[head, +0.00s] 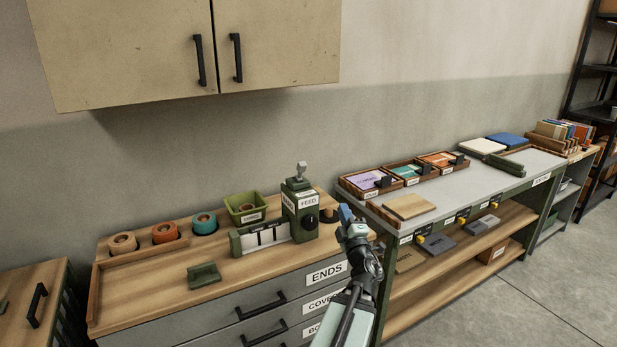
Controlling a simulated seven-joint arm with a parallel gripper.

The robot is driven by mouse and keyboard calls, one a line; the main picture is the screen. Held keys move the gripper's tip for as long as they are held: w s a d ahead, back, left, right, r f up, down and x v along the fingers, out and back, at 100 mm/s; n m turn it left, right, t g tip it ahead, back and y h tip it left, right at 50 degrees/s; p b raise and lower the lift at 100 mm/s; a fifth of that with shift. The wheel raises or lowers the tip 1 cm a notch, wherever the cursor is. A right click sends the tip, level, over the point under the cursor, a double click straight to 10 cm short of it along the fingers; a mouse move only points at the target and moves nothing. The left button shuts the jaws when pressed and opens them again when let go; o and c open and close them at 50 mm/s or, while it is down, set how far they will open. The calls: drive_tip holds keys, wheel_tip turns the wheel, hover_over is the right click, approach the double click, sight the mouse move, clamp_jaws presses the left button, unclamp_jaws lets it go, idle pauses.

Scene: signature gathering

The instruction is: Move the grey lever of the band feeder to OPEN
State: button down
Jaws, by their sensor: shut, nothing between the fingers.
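The band feeder (301,231) is a green upright box labelled FEED at the back right of the wooden-topped drawer unit. A small grey lever (301,170) sticks up from its top and looks roughly upright. A black round knob is on its front. Any OPEN marking is too small to read. My gripper (345,211) is shut and empty, to the right of the feeder and lower than the lever. It is apart from the lever, and my arm reaches up from the bottom of the view.
A small green block (203,275) lies in front. A grey bench (455,195) with trays stands right. Cabinets (180,50) hang above.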

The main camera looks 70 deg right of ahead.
sight(304, 168)
drive_tip(key=w+a+n+t+y, duration=0.1)
drive_tip(key=n+t, duration=0.1)
drive_tip(key=w+a+r+n+t+y, duration=0.1)
drive_tip(key=n, duration=0.1)
drive_tip(key=w+a+r+n+t, duration=0.1)
drive_tip(key=t, duration=0.1)
drive_tip(key=shift+w+a+n+t+y, duration=0.3)
drive_tip(key=shift+a+n+y, duration=0.05)
drive_tip(key=shift+n+y, duration=0.05)
drive_tip(key=x, duration=1.4)
drive_tip(key=shift+r, duration=0.15)
